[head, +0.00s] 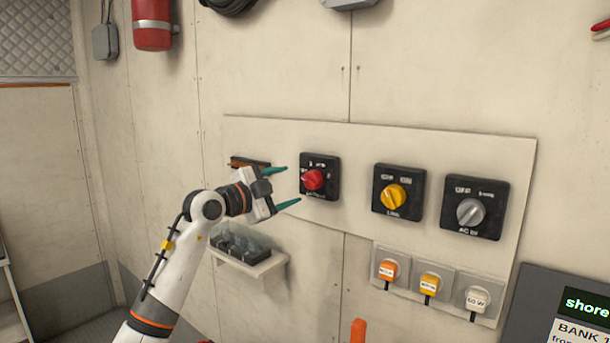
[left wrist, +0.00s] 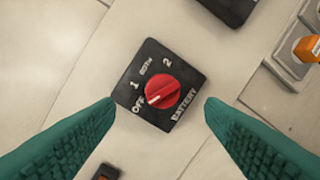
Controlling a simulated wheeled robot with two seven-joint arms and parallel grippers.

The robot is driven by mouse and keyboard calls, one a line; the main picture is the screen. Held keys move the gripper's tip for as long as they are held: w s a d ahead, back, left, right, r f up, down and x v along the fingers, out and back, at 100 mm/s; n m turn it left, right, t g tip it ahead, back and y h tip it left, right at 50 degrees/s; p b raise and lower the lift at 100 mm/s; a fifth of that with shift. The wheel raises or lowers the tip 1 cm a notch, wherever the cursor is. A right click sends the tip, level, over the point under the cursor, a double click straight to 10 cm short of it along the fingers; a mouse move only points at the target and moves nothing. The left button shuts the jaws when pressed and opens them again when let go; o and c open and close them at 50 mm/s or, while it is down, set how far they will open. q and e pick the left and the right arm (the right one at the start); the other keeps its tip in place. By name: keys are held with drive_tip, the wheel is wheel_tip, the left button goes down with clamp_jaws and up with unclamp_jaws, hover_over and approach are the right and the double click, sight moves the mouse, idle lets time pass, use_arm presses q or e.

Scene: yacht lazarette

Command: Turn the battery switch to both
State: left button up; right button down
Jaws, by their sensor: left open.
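The battery switch (head: 307,193) is a black square plate with a round red knob (head: 313,180), at the left of a row of three on the wall panel. In the left wrist view the red knob (left wrist: 170,88) sits between my fingertips, and its white mark points at OFF. The labels OFF, 1, BOTH and 2 run around it, with BATTERY along one edge. My left gripper (head: 291,186) is open, its teal fingers pointing at the switch from the left, apart from the knob. My right gripper is not in view.
A yellow-knob switch (head: 393,197) and a grey-knob switch (head: 470,213) are to the right. Sockets with plugs (head: 430,283) sit below them. A small shelf (head: 262,268) is under my left gripper. A dark display (head: 575,305) stands at the lower right.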

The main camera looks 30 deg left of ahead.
sight(307, 182)
use_arm(q)
drive_tip(key=p+x, duration=0.1)
drive_tip(key=x, duration=0.3)
drive_tip(key=shift+w+d, duration=0.15)
drive_tip(key=shift+w, duration=0.05)
drive_tip(key=shift+p+x, duration=0.35)
drive_tip(key=shift+x, duration=0.75)
drive_tip(key=shift+w+f, duration=0.15)
drive_tip(key=shift+w, duration=0.05)
drive_tip(key=c, duration=1)
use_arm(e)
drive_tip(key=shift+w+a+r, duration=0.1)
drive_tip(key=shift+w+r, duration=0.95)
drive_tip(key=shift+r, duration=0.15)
